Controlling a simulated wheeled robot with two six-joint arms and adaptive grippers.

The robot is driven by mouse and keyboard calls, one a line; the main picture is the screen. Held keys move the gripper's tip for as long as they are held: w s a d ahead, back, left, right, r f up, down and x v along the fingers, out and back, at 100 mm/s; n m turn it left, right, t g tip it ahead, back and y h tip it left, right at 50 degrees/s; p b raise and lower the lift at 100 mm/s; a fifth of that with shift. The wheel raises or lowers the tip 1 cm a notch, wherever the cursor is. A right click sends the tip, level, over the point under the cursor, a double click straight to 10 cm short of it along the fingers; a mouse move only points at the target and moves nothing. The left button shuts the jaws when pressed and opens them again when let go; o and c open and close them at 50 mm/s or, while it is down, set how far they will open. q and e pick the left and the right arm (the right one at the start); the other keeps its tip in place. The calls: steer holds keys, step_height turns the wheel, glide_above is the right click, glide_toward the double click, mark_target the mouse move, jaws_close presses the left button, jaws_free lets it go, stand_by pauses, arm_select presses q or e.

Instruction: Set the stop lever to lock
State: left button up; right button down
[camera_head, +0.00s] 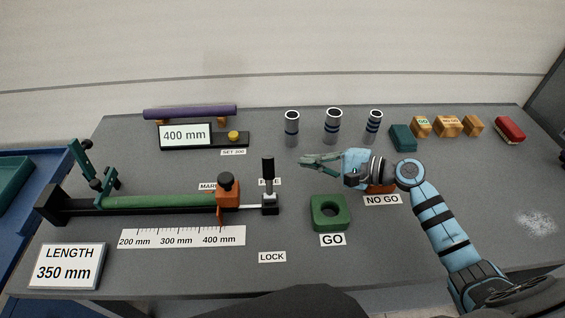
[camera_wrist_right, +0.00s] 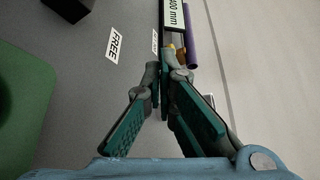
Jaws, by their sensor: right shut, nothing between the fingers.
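The stop lever (camera_head: 268,171) has a black handle and stands up from a small block at the right end of the slide fixture. Its handle is on the side of the FREE label (camera_head: 270,182), which it partly covers. The LOCK label (camera_head: 272,257) lies on the table nearer the front. My right gripper (camera_head: 308,161) is shut and empty, right of the lever handle and apart from it, pointing left. In the right wrist view its teal fingers (camera_wrist_right: 155,100) are in front, with the FREE label (camera_wrist_right: 115,43) beyond them. My left gripper is not in view.
An orange stop (camera_head: 228,197) and a green bar (camera_head: 160,202) sit on the fixture. The green GO block (camera_head: 330,212) lies below my right gripper. The table around the LOCK label is clear.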

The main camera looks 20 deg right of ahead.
mark_target(269, 177)
steer(key=x, duration=0.7)
steer(key=shift+w+a+r, duration=0.1)
steer(key=shift+a, duration=0.15)
steer(key=shift+s+a+r+p, duration=0.2)
steer(key=shift+s+r+p, duration=0.25)
steer(key=shift+s, duration=0.15)
steer(key=shift+s+a+r+p, duration=0.25)
steer(key=shift+s+r+p, duration=0.1)
steer(key=shift+s+p, duration=0.15)
steer(key=shift+s+a+r, duration=0.15)
steer(key=shift+s+r, duration=0.05)
steer(key=shift+s, duration=0.4)
steer(key=shift+w+f, duration=0.1)
